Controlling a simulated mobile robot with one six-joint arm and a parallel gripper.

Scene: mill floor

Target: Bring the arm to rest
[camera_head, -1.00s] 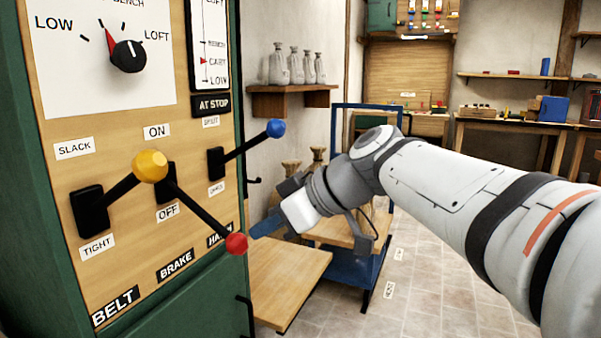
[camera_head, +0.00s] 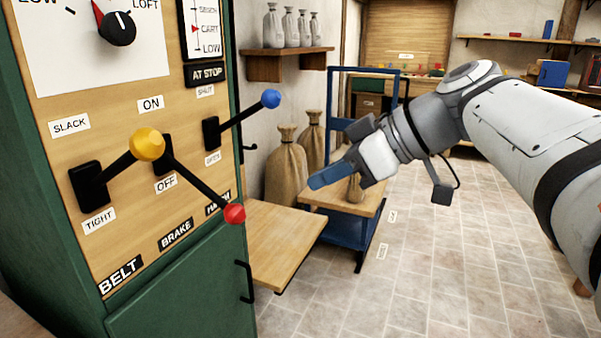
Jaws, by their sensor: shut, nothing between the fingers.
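My gripper (camera_head: 318,181) is at the end of my white and grey arm, which reaches in from the right. Its blue fingertips are together and hold nothing. It hangs in free air to the right of the control panel (camera_head: 75,255), in front of the sacks and the blue trolley. It touches no lever in this view. The panel carries a yellow-knobbed lever (camera_head: 147,144), a red-knobbed lever (camera_head: 235,213) and a blue-knobbed lever (camera_head: 270,98).
A wooden shelf board (camera_head: 278,250) juts out right of the panel. Tied sacks (camera_head: 286,172) stand behind it, beside a blue trolley (camera_head: 352,232). A wall shelf (camera_head: 290,62) holds several small bags. Tiled floor (camera_head: 450,270) is clear at the lower right.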

